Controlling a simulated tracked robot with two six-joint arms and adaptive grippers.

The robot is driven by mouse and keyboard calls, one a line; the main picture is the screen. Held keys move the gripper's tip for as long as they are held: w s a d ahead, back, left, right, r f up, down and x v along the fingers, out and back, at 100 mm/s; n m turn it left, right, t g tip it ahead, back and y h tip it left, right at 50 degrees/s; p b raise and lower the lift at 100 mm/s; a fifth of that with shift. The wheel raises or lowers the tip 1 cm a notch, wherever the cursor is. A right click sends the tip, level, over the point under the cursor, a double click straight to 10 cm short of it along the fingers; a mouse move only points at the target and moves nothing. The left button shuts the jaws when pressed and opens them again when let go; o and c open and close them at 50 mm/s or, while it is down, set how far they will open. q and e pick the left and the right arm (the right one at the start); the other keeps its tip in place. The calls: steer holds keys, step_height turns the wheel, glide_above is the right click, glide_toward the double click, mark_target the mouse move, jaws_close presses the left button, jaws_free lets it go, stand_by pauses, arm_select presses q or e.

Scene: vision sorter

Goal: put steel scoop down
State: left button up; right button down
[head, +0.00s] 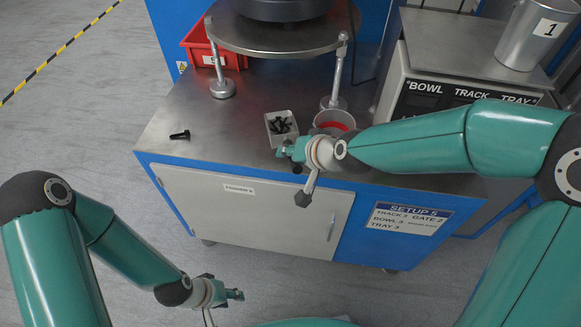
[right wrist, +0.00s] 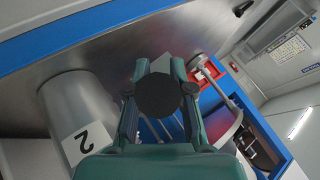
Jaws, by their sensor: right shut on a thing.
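The steel scoop (head: 271,123) is a small light-grey open box with several black bolts in it, at the back edge of my right gripper (head: 289,150) in the head view. That gripper is shut on the scoop, near the cabinet's front edge. In the right wrist view, a dark round end of the scoop (right wrist: 159,96) sits between the fingers of my right gripper (right wrist: 158,88). Whether the scoop touches the steel top is not clear. My left gripper (head: 235,294) is low, in front of the cabinet and away from the scoop; its finger gap is too small to read.
A steel cup (head: 336,105) with red inside stands right of the scoop; its "2" label shows in the wrist view (right wrist: 88,137). A loose black bolt (head: 180,135) lies left on the steel top (head: 225,125). A round stand (head: 270,38) and red bin (head: 205,55) are behind.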

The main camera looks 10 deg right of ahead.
step_height(320, 180, down, 4)
steer(key=shift+r+b, duration=0.2)
steer(key=shift+b, duration=1)
steer(key=shift+r, duration=0.1)
steer(key=c, duration=1)
jaws_free()
